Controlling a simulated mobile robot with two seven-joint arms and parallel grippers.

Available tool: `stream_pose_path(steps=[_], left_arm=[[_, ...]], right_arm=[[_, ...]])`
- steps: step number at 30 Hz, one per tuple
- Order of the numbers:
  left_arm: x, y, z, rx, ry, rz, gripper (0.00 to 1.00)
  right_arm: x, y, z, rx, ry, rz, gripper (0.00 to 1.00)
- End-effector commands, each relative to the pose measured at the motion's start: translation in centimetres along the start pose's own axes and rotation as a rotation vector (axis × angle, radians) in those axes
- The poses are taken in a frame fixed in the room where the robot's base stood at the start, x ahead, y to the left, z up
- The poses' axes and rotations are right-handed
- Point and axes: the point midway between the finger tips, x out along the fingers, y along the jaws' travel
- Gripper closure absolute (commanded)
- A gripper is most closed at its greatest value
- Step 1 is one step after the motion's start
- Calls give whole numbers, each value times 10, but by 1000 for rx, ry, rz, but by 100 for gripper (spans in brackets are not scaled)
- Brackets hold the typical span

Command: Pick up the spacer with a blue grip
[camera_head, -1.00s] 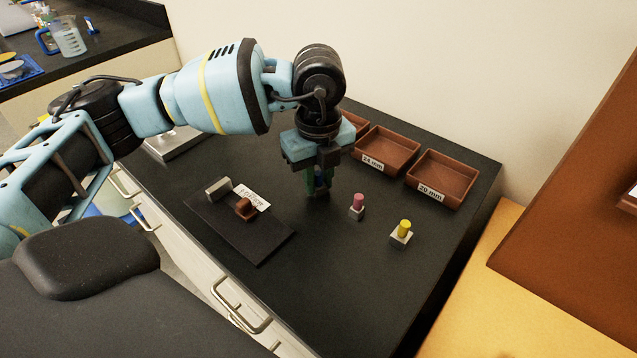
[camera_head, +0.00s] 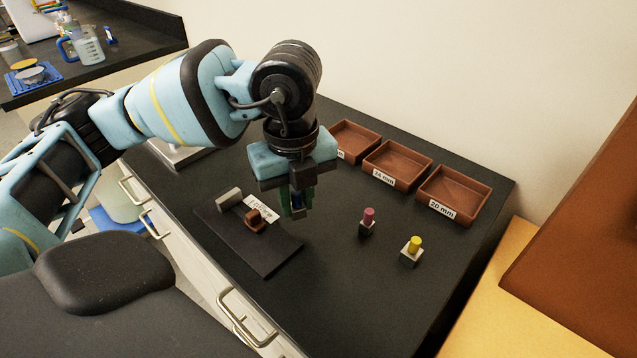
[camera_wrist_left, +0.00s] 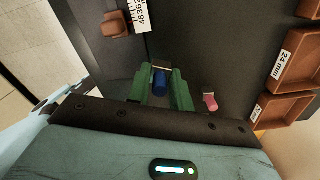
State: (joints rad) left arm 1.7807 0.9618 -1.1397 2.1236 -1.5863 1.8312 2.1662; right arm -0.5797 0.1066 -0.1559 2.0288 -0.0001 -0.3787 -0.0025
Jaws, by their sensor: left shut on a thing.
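The spacer with a blue grip (camera_wrist_left: 160,82) is between the green fingers of my left gripper (camera_wrist_left: 161,90) in the left wrist view. In the head view my left gripper (camera_head: 296,207) points down over the black bench, shut on the blue grip (camera_head: 297,201). The spacer's pale body shows only as a thin edge beyond the grip, and I cannot tell how far it is above the bench. A spacer with a pink grip (camera_head: 368,220) and one with a yellow grip (camera_head: 413,247) stand upright to the right. My right gripper is not in view.
Brown trays stand along the wall, labelled 24 mm (camera_head: 396,166) and 20 mm (camera_head: 452,195), with a third (camera_head: 355,142) partly hidden. A dark plate (camera_head: 262,256) with a brown block (camera_head: 254,221) and a grey block (camera_head: 229,198) lies left of the gripper.

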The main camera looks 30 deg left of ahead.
Motion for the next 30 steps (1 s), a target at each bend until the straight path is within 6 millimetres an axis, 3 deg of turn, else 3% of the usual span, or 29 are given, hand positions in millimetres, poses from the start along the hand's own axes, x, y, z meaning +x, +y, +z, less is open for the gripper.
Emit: stream_pose_path(steps=[6, 12, 18, 29, 30], left_arm=[[-3, 38, -15, 1, -1, 0, 100], [-6, 62, -26, 0, -1, -2, 100], [-7, 74, -31, -1, 0, -1, 100], [-8, 77, -32, -1, 0, -1, 100], [-8, 77, -32, -1, 0, -1, 83]], right_arm=[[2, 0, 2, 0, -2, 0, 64], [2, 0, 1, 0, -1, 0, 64], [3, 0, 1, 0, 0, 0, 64], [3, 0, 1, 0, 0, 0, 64], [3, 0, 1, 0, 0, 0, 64]])
